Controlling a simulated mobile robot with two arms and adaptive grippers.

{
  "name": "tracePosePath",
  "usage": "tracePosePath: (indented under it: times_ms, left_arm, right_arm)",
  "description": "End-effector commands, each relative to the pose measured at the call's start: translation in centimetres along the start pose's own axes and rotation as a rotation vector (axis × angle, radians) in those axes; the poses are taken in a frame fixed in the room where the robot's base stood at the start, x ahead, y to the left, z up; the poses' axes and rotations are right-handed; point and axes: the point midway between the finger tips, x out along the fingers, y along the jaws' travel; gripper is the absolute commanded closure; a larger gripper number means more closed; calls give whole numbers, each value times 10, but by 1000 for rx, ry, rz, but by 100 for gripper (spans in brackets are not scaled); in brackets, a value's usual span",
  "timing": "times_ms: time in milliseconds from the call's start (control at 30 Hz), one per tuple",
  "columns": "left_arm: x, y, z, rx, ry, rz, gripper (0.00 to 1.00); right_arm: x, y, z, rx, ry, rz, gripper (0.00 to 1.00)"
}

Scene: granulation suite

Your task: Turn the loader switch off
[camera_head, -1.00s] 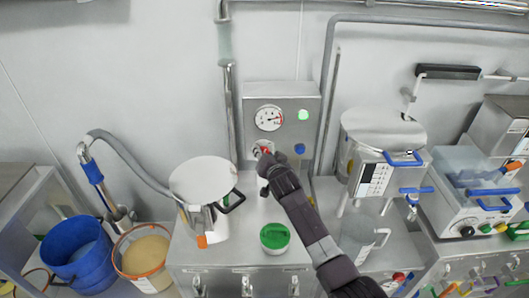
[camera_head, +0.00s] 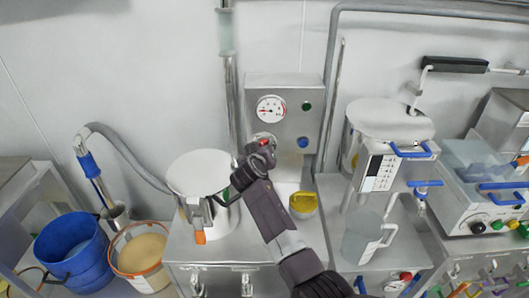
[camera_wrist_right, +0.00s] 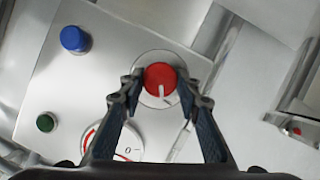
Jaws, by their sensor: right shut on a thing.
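The loader switch is a round red knob (camera_wrist_right: 160,79) with a white pointer line on a silver base plate. It is on the grey control panel (camera_head: 305,88), and a bit of its red shows in the head view (camera_head: 264,142). In the right wrist view the pointer line points down, slightly right. My right gripper (camera_wrist_right: 160,86) has one finger on each side of the knob and is shut on it. In the head view the gripper (camera_head: 257,150) covers most of the switch. My left gripper is not in view.
The panel also has a gauge (camera_head: 271,109), a dark green lamp (camera_head: 306,106) and a blue button (camera_head: 303,142). A lidded steel vessel (camera_head: 205,180) stands left of my arm, and a yellow-topped tub (camera_head: 303,204) right of it. A clear jug (camera_head: 365,238) is farther right.

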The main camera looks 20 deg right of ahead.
Motion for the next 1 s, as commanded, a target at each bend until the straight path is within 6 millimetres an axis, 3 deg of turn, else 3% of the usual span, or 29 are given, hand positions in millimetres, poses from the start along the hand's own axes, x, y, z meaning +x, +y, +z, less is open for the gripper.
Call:
tracePosePath:
  times_ms: [300,1000]
  left_arm:
    - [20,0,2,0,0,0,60]
    - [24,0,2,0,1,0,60]
  right_arm:
    - [1,-3,2,-167,0,68,93]
    - [0,-2,0,-229,0,94,93]
